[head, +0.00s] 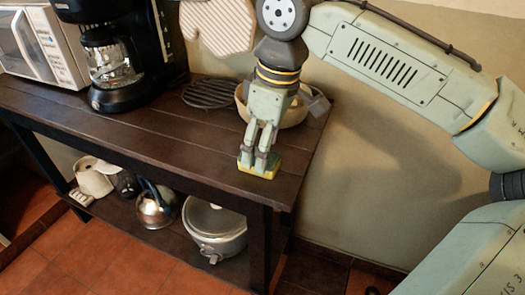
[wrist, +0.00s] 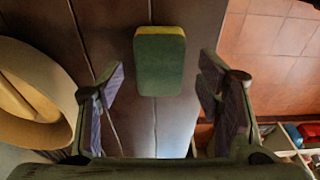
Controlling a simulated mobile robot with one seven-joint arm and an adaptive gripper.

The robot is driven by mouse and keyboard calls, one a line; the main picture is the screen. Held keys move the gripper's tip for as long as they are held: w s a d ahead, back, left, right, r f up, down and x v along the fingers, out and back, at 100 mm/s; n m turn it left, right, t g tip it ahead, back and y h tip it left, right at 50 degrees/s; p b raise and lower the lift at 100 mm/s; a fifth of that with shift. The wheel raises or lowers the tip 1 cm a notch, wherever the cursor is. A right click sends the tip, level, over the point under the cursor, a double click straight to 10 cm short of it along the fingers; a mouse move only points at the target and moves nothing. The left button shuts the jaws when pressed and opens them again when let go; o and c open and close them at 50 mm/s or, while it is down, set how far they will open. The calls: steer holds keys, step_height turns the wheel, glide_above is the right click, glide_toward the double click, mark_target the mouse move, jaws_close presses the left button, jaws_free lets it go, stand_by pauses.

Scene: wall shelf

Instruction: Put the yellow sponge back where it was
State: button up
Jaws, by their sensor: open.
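The yellow sponge (head: 243,168) lies flat on the dark wooden table top (head: 165,135), near its front right corner. In the wrist view the sponge (wrist: 160,65) shows a green upper face and a yellow far edge. My gripper (head: 260,158) points down over the sponge and partly hides it in the head view. In the wrist view my gripper (wrist: 161,70) is open, with a finger on each side of the sponge and a visible gap at both sides. Whether the fingertips are down at sponge height is hard to tell.
A wooden bowl (head: 241,98) stands behind my gripper; it fills the left of the wrist view (wrist: 65,110). A black trivet (head: 208,93), a coffee maker (head: 118,98) and a microwave (head: 42,45) are farther left. An oven mitt (head: 215,27) hangs above. The table middle is clear.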

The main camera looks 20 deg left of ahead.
mark_target(271, 159)
step_height(271, 159, up, 10)
steer(key=d, duration=0.1)
steer(key=shift+d, duration=0.3)
